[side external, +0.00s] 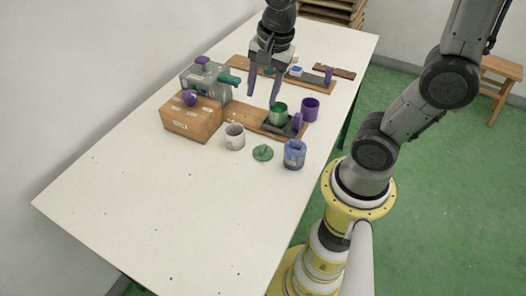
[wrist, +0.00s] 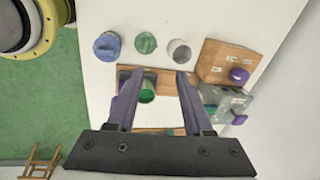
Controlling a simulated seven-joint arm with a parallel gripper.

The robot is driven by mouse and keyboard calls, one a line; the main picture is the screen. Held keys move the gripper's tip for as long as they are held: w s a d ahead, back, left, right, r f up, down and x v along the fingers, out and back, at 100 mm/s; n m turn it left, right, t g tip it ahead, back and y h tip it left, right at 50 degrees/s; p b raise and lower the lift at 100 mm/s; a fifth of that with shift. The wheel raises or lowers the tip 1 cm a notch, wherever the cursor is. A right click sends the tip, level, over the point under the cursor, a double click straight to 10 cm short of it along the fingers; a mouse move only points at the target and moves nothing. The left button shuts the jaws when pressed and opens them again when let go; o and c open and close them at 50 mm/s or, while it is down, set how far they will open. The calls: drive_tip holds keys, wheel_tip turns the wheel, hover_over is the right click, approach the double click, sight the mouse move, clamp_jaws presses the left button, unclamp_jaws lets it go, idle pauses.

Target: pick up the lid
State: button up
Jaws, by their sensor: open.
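The green lid (side external: 263,152), a small round disc with a knob, lies on the white table between a white speckled cup (side external: 234,137) and a blue jar (side external: 294,155). In the wrist view the lid (wrist: 146,42) is at the top, beyond my fingertips and between the blue jar (wrist: 107,45) and the white cup (wrist: 179,52). My gripper (side external: 263,101) is open and empty, fingers pointing down, further back on the table than the lid. It also shows in the wrist view (wrist: 158,74). A green cup (side external: 278,114) stands near its fingertips; I cannot tell whether they touch.
The green cup stands on a dark tray with a purple upright piece (side external: 297,122). A purple cup (side external: 310,108) is beside it. A wooden box (side external: 192,120) with a purple knob and a grey machine (side external: 206,85) stand left. The table's front left (side external: 150,205) is mostly clear.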

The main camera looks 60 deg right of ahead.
drive_tip(key=m+g, duration=0.1)
drive_tip(key=g, duration=0.1)
hover_over(263, 147)
wheel_tip(263, 147, down, 5)
wheel_tip(263, 147, down, 15)
drive_tip(key=shift+r, duration=0.2)
clamp_jaws()
idle(0.3)
